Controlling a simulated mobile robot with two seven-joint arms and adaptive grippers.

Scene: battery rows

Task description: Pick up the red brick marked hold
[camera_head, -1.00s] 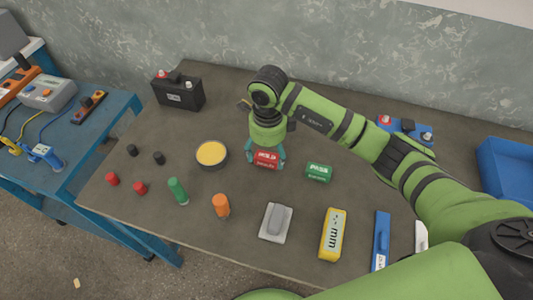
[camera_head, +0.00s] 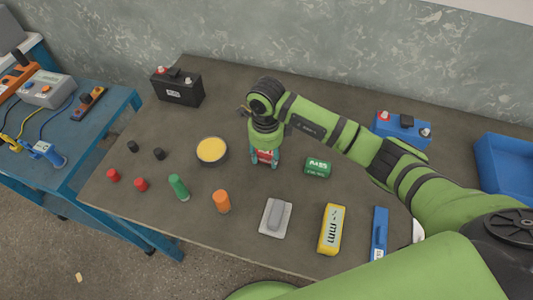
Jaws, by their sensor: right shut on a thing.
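The red brick (camera_head: 265,157) with white lettering is near the middle of the table, left of the green brick. My right gripper (camera_head: 265,158) reaches down over it from above, with one finger on each side, and is shut on it. The fingers and wrist hide part of the brick and its marking. I cannot tell whether the brick touches the table or is slightly above it. My left gripper is not in view.
A grey block (camera_head: 275,217), an orange cylinder (camera_head: 221,201) and a yellow meter (camera_head: 332,229) lie nearer. A black battery (camera_head: 178,88) and a blue battery (camera_head: 402,128) stand farther back.

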